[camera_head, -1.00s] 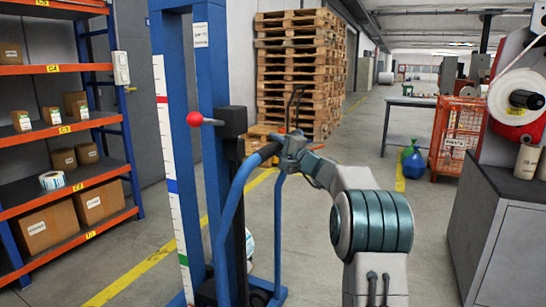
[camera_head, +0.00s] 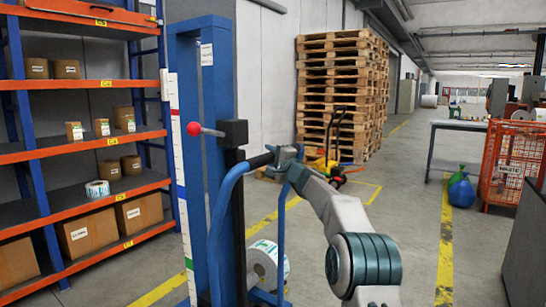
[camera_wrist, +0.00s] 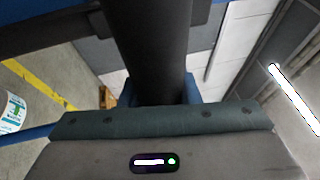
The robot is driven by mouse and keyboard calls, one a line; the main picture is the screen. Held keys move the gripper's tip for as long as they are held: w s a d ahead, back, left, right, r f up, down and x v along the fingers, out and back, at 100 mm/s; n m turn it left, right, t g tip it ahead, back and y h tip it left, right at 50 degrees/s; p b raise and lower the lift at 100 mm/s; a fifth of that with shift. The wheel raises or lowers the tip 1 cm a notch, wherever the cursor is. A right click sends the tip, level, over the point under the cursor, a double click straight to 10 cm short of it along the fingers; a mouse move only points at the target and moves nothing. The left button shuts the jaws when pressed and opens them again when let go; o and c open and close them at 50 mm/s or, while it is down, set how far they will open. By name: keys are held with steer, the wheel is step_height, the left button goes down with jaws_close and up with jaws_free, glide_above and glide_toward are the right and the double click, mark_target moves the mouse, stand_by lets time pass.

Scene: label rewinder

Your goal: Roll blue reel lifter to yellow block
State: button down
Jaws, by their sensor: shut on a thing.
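The blue reel lifter (camera_head: 223,75) stands upright close in front of me, left of centre in the head view. It has a blue mast frame, a black post, a red-knobbed lever (camera_head: 194,129) and a curved blue push handle (camera_head: 213,225). My gripper (camera_head: 274,156) is shut on the black grip at the top of this handle. The black bar (camera_wrist: 150,50) fills the middle of the wrist view. A white reel (camera_head: 268,262) shows low behind the handle. A small yellow shape (camera_head: 321,163) lies by the pallets; I cannot tell whether it is the yellow block.
Orange and blue shelves (camera_head: 85,144) with cartons stand close on the left. A tall pallet stack (camera_head: 341,85) stands ahead, with a pallet truck handle (camera_head: 333,130) before it. An orange cage (camera_head: 513,165) and a blue bag (camera_head: 461,190) are right. Floor with yellow lines is clear between.

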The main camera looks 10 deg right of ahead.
steer(key=shift+w+d+f, duration=0.1)
steer(key=shift+w+f, duration=0.05)
steer(key=shift+f, duration=0.3)
steer(key=c, duration=1.1)
jaws_free()
steer(key=shift+w, duration=0.15)
steer(key=shift+r, duration=0.15)
steer(key=shift+s, duration=0.25)
steer(key=b+v, duration=0.3)
steer(key=v, duration=1)
steer(key=shift+s, duration=0.2)
steer(key=shift+d, duration=0.1)
